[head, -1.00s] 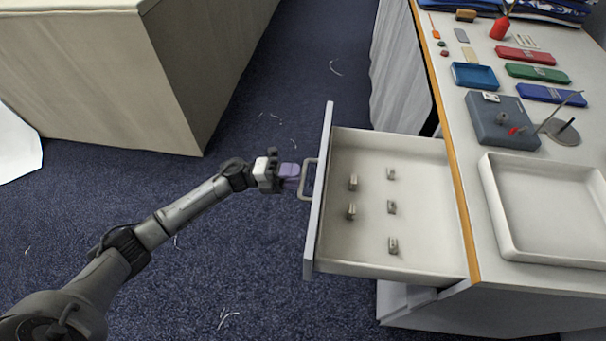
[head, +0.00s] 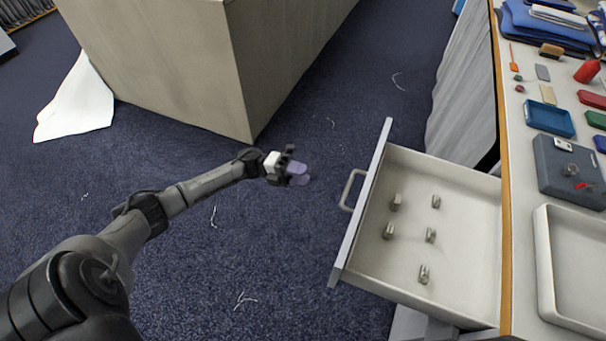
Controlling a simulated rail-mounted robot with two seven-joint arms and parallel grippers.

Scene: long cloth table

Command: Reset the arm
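My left gripper (head: 299,175) reaches in from the left on its dark grey arm, above the blue carpet. Its two purple fingers look apart, with nothing between them. It is to the left of the drawer handle (head: 350,190) and clear of it. The drawer (head: 460,265) is pulled out from the table (head: 517,230), and several small grey metal pieces (head: 424,274) stand inside it. My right gripper is not in view.
A large beige box-shaped block (head: 180,70) stands at the upper left, with a white sheet (head: 75,105) beside it. The table carries a white tray (head: 545,265), a blue tray (head: 550,119) and a grey-blue box (head: 560,180). Carpet between block and drawer is open.

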